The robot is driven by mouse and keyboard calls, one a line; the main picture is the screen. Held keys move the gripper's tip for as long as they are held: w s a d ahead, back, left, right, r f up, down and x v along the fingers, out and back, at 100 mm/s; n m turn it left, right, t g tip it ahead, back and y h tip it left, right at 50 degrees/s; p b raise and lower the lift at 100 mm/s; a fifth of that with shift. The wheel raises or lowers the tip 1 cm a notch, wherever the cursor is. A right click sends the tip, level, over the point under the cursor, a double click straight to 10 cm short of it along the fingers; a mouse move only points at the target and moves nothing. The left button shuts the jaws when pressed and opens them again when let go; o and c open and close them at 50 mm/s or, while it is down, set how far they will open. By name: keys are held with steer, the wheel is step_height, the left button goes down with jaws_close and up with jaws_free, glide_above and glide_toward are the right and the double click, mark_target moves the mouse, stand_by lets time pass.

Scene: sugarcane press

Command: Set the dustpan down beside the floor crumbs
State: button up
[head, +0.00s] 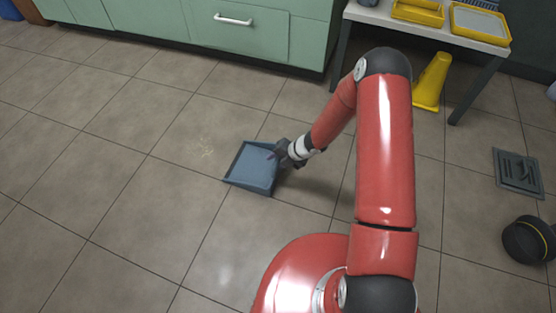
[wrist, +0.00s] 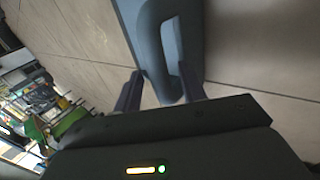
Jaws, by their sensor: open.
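The blue-grey dustpan (head: 253,168) lies on the tiled floor in the middle of the head view. The pale floor crumbs (head: 206,148) are a small faint patch just left of it, apart from its edge. My gripper (head: 283,156) is at the dustpan's right side, by its handle. In the wrist view, the dustpan's looped handle (wrist: 172,45) reaches down between my gripper's two fingers (wrist: 165,92). The fingers are apart, one on each side of the handle. The crumbs do not show in the wrist view.
Green cabinets (head: 240,35) line the back. A table (head: 425,22) with yellow trays stands at the back right, with a yellow cone-like object (head: 432,82) beside it. A floor drain (head: 518,172) and a dark round container (head: 528,240) are at right. The left floor is clear.

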steer(key=d+r+m+t+h+p, duration=0.1)
steer(key=d+r+m+t+h, duration=0.15)
steer(key=d+r+m, duration=0.65)
steer(key=s+d+r+m+t+h+p, duration=0.1)
steer(key=d+r+h, duration=0.25)
steer(key=r, duration=1.15)
steer(key=d+r+m+t+h+p, duration=0.15)
steer(key=d+r+m, duration=0.45)
steer(key=r, duration=0.7)
steer(key=s+d+r+m+h, duration=0.2)
steer(key=s+r+m, duration=0.6)
steer(key=s, duration=0.3)
steer(key=s+a+r+m+g+y, duration=0.1)
steer(key=s+a+m, duration=0.1)
steer(key=s+m, duration=0.2)
steer(key=s+a+r+m+y, duration=0.1)
steer(key=s+a+m, duration=0.2)
steer(key=s, duration=0.7)
steer(key=shift+s+r+m+g+y, duration=0.35)
steer(key=shift+s+m+g, duration=0.05)
steer(key=shift+m, duration=0.1)
